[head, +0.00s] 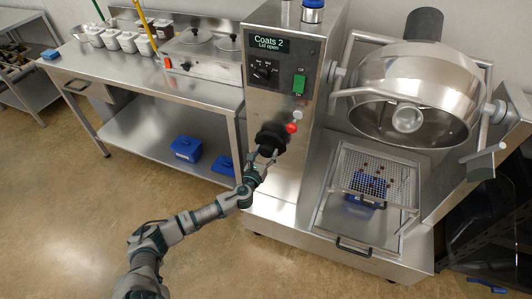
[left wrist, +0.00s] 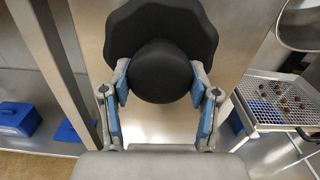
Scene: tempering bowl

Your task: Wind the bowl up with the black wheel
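The black wheel (head: 272,134) is on the front of the steel cabinet, below the control panel. In the left wrist view its scalloped rim (left wrist: 122,35) stands behind a round black hub (left wrist: 160,75). My left gripper (head: 264,158) is at the wheel. In the left wrist view its two blue-padded fingers (left wrist: 160,88) lie against both sides of the hub, shut on it. The steel bowl (head: 410,75) hangs at the right, tipped with its mouth facing forward and down above a mesh tray (head: 350,160). My right gripper is not in view.
The panel display (head: 268,43) reads "Coats 2, Lid open". A red knob (head: 291,128) and a green switch (head: 299,84) sit close to the wheel. Brown pieces (head: 372,181) lie on the mesh. A steel bench (head: 200,90) stands left; floor before it is clear.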

